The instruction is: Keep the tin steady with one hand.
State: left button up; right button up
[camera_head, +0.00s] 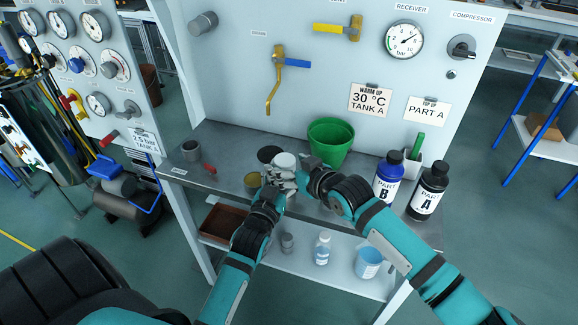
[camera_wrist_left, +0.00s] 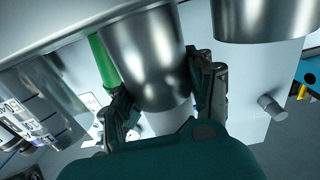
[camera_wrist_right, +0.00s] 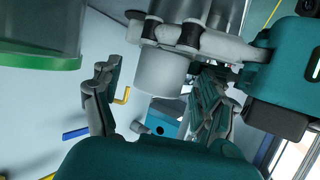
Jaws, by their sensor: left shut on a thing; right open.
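The tin (camera_head: 285,160) is a pale metal cylinder above the near side of the grey bench, left of the green pot. My left gripper (camera_head: 276,182) is shut on it. In the left wrist view the shiny tin (camera_wrist_left: 147,60) stands between the two left fingers. My right gripper (camera_head: 312,172) is open and close to the tin's right side. In the right wrist view a pale cylinder, apparently the tin (camera_wrist_right: 160,78), shows beyond and between the open right fingers (camera_wrist_right: 152,98). I cannot tell whether they touch it. The tin's lower part is hidden in the head view.
A green pot (camera_head: 331,140) stands just behind my right gripper. Bottles B (camera_head: 387,182) and A (camera_head: 426,194) stand at the bench's right end. A dark round thing (camera_head: 268,153) and a brass-coloured one (camera_head: 252,180) are beside the tin.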

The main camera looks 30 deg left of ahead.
jog(key=c, duration=1.4)
jog(key=shift+r, duration=0.15)
jog(key=shift+r, duration=2.55)
jog(key=shift+r, duration=2.45)
notch_tip(320, 180, up, 8)
jog(key=shift+f, duration=0.25)
